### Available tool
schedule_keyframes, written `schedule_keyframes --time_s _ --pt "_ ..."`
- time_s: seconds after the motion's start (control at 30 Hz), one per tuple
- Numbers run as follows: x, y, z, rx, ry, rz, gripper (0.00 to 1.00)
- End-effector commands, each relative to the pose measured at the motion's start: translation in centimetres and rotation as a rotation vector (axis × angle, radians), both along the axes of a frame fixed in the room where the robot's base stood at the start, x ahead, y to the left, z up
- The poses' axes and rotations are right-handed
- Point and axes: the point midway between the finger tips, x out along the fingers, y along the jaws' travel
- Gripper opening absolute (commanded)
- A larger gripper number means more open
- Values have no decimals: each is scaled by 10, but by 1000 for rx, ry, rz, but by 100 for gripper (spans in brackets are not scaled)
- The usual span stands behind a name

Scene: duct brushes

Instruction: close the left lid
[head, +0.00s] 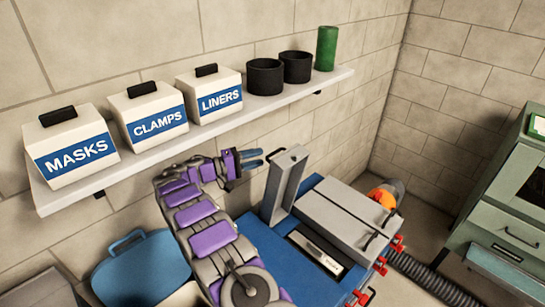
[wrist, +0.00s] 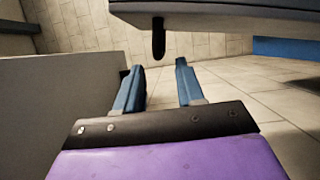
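The left lid (head: 287,183) is a grey panel standing open and upright at the left side of the blue-topped unit (head: 250,241). A dark handle (head: 277,154) sticks out at its upper left edge. My gripper (head: 262,157), with blue fingers, is just left of that handle. In the wrist view my gripper (wrist: 158,82) is open and empty. A dark handle (wrist: 158,40) hangs from a grey panel (wrist: 235,20) just beyond the fingertips, in line with the gap and seemingly apart from both fingers.
The flat grey right lid (head: 345,216) lies shut beside a labelled recess (head: 318,250). A wall shelf (head: 250,110) with labelled boxes, black cups and a green cylinder (head: 326,48) runs above. Red clamps (head: 380,265) line the unit's front. A blue tub (head: 142,262) stands lower left.

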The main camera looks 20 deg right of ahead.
Motion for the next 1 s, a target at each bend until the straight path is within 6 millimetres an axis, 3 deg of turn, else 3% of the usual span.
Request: schedule_keyframes --time_s 0.1,0.3,0.8,1.0 --pt "-1 -28 -2 5 0 -4 38" --pt "-1 -52 0 -3 0 -4 38" --pt "0 -68 1 -1 0 -1 38" --pt "-1 -69 1 0 0 -1 19"
